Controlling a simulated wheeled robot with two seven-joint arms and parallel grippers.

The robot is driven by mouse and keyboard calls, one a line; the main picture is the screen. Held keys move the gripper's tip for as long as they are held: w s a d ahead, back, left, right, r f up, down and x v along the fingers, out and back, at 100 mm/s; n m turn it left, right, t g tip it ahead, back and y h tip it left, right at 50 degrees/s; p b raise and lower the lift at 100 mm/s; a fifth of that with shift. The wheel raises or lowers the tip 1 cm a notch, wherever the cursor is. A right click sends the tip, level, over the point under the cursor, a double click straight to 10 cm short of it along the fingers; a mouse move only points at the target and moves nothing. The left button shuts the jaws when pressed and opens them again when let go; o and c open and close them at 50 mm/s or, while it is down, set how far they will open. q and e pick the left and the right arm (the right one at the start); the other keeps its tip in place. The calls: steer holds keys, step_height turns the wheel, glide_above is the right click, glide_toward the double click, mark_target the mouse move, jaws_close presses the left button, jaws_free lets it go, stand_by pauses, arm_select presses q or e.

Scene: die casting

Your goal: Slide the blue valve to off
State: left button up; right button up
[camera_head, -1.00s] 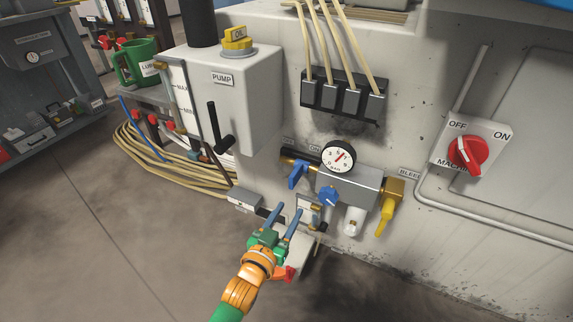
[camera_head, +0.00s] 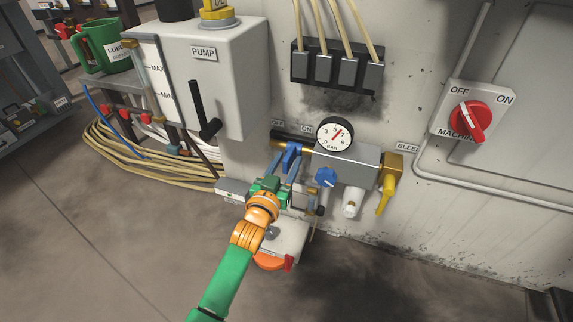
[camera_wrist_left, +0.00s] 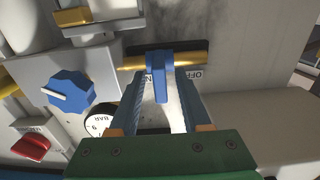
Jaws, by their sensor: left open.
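My left gripper (camera_head: 284,164) is at the valve. In the left wrist view its blue fingers (camera_wrist_left: 161,100) are open, one on each side of the lever; contact cannot be told. My right gripper is not in view.
A round blue knob (camera_head: 326,177), the dial gauge (camera_head: 335,135) and a yellow bleed handle (camera_head: 385,196) sit close to the right. The grey pump box (camera_head: 235,75) with a black lever (camera_head: 203,112) stands to the left.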

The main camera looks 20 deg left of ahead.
arm_select(q)
jaws_close()
stand_by(1.4)
